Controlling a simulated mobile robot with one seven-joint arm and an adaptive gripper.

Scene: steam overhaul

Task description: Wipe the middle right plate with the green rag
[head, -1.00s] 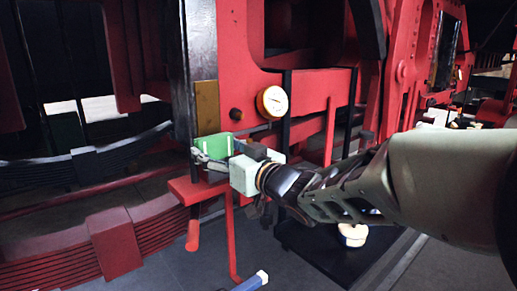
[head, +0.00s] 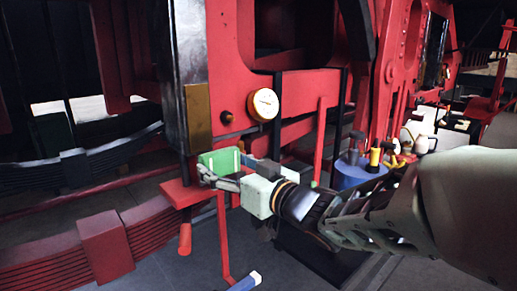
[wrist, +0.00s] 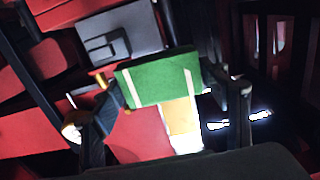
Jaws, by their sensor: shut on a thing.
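The green rag (head: 222,162) looks like a folded block. My gripper (head: 216,172) is shut on it, with a finger at each end of the rag in the wrist view (wrist: 157,82). A brass-brown plate (head: 198,110) is upright on the red frame, just above and left of the rag. A yellow-orange plate (wrist: 182,118) shows behind the rag in the wrist view, partly covered by it. It seems to be the same plate. I cannot tell whether the rag touches it. No other such plate is clear.
A round gauge (head: 264,104) and a dark knob (head: 226,117) sit on the red frame right of the plate. A red step (head: 180,193) juts out below the gripper. A blue container with tools (head: 361,172) stands at right. Open floor lies in front.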

